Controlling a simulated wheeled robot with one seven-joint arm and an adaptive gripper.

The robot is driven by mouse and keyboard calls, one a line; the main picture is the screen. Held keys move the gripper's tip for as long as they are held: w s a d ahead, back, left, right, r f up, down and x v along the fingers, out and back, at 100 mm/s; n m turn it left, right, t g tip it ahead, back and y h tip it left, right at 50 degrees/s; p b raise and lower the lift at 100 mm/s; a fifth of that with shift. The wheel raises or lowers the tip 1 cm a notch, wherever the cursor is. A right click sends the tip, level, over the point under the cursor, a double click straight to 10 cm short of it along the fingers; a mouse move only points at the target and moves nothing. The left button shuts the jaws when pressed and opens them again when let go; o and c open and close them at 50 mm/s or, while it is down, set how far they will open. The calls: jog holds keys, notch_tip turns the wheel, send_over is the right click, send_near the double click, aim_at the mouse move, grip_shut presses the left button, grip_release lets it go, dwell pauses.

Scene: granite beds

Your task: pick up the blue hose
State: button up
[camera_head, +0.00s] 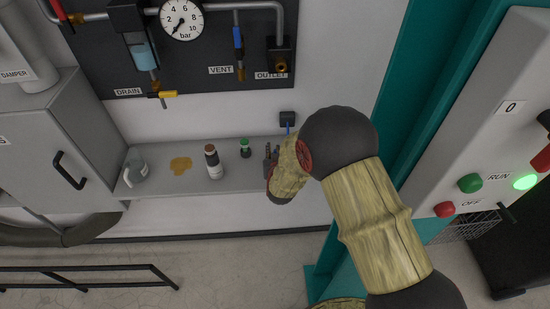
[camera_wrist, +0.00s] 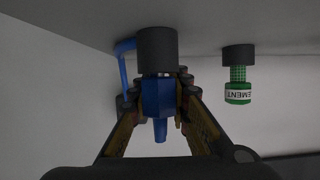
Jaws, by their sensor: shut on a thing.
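In the wrist view, which looks upside down, a blue fitting (camera_wrist: 158,97) with a narrow tip and a wide black cylinder (camera_wrist: 157,50) sits between the fingers of my gripper (camera_wrist: 158,92). The gripper is shut on it. A thin blue hose (camera_wrist: 123,68) curves behind the left finger; its join to the fitting is hidden. In the head view my gripper (camera_head: 271,160) is at the shelf's right part, mostly hidden by my wrist. A short blue piece of hose (camera_head: 288,129) shows below a black wall block (camera_head: 287,118).
A control cabinet (camera_head: 480,120) stands at the right. A dark gauge panel (camera_head: 205,50) hangs above.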

jog(key=shift+r, duration=0.1)
grip_shut()
jog(key=shift+r, duration=0.55)
notch_tip(320, 180, up, 2)
jog(key=shift+r, duration=0.15)
jog(key=s+d+r, duration=0.7)
jog(key=s+r, duration=0.2)
jog(key=s, duration=0.3)
jog(key=shift+r, duration=0.25)
jog(key=shift+s+a, duration=0.1)
jog(key=shift+o, duration=1.2)
grip_release()
grip_shut()
